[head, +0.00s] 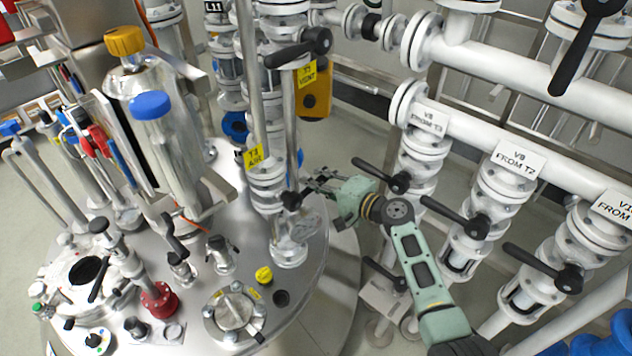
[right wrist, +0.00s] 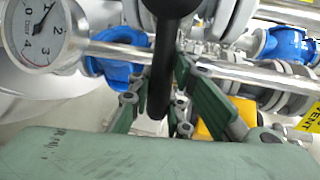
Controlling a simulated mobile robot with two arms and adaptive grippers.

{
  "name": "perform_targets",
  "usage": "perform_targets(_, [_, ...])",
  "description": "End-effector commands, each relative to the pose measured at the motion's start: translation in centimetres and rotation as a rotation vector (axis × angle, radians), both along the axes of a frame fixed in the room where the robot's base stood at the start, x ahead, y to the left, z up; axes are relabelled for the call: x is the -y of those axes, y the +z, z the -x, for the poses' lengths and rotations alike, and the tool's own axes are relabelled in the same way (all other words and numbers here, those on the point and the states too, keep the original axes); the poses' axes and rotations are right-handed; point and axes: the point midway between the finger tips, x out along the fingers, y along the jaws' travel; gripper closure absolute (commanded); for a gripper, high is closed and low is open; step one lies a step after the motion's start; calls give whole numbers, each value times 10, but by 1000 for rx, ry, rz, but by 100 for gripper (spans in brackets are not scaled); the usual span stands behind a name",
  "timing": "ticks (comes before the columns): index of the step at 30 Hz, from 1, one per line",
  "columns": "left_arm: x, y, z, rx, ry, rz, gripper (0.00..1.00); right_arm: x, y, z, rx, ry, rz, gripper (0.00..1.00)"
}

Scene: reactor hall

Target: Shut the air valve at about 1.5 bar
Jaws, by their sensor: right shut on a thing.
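The air valve's black lever (right wrist: 163,70) stands upright between the fingers of my right gripper (right wrist: 158,105) in the right wrist view. The gripper is shut on it. In the head view my right gripper (head: 318,183) reaches from the right to the glass-and-steel pipe stack above the vessel lid, beside a yellow tag (head: 253,157) that seems to read AIR. A round pressure gauge (right wrist: 38,32) shows at the left of the wrist view. Its dark needle points up and right; I cannot read the exact value. My left gripper is out of view.
A yellow VENT tag (head: 307,72) and a black vent lever (head: 300,48) sit above. The steel vessel lid (head: 200,270) carries several fittings.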

Motion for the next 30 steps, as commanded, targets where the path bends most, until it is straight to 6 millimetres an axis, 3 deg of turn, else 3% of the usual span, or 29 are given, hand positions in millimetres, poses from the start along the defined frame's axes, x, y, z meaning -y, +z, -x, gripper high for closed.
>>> perform_targets(1, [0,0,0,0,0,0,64,4,-9,3,-15,-2,8,100])
perform_targets(7, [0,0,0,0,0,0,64,4,-9,3,-14,-1,9,100])
perform_targets(8, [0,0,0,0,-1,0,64,4,-9,3,-14,-1,9,83])
perform_targets(15, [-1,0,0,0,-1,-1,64,2,-7,2,-11,0,6,64])
perform_targets(24, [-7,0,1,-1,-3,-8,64,1,-3,2,-4,1,3,64])
perform_targets(30, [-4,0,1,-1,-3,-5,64,15,0,15,-3,-1,4,64])
